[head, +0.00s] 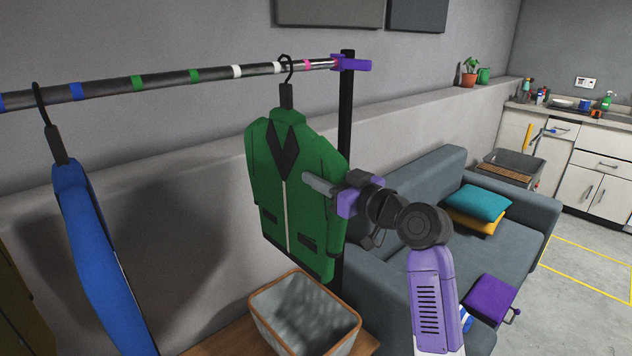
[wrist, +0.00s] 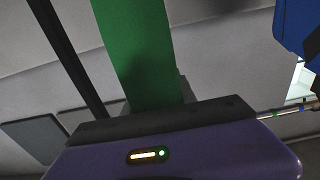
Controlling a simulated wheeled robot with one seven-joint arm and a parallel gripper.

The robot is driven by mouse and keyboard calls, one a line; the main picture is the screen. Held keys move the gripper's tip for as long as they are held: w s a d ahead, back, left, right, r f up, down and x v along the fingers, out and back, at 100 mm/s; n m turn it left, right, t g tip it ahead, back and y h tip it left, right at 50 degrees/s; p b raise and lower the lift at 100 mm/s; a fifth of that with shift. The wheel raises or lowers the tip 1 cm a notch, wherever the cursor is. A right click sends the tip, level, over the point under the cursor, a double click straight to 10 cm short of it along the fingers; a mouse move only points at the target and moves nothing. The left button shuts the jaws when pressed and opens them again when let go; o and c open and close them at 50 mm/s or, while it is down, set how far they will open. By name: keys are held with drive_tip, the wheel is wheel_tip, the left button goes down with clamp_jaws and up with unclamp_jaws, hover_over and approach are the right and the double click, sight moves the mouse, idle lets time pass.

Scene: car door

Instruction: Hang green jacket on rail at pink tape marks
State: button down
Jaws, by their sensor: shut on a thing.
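The green jacket (head: 268,165), with dark lapels and pockets, hangs upright from a black hanger (head: 286,95) at the right part of the rail (head: 213,74). The hanger's hook overlaps the rail beside a white tape mark, just left of the pink tape mark (head: 308,64). I cannot tell whether the hook bears on the rail or is in front of it. My gripper (head: 318,188) is shut on the jacket at its right side; its fingertips are partly unclear. In the wrist view the jacket shows as a green strip (wrist: 135,45) running up from my gripper (wrist: 155,112).
A blue jacket (head: 95,255) hangs at the left. Blue, green and white tapes mark the rail, which ends at a purple bracket (head: 350,64) on a black post. A basket (head: 305,318) stands below the green jacket. A grey sofa (head: 435,185) is at the right.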

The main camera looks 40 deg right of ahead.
drive_tip(key=d+b, duration=0.3)
drive_tip(key=d, duration=0.6)
drive_tip(key=shift+d, duration=0.4)
idle(0.7)
drive_tip(key=shift+r, duration=0.1)
drive_tip(key=shift+f+b, duration=0.3)
drive_tip(key=shift+b, duration=0.2)
drive_tip(key=c, duration=1.1)
unclamp_jaws()
drive_tip(key=shift+o, duration=0.9)
drive_tip(key=shift+f, duration=0.15)
drive_tip(key=s, duration=0.8)
drive_tip(key=shift+b, duration=0.4)
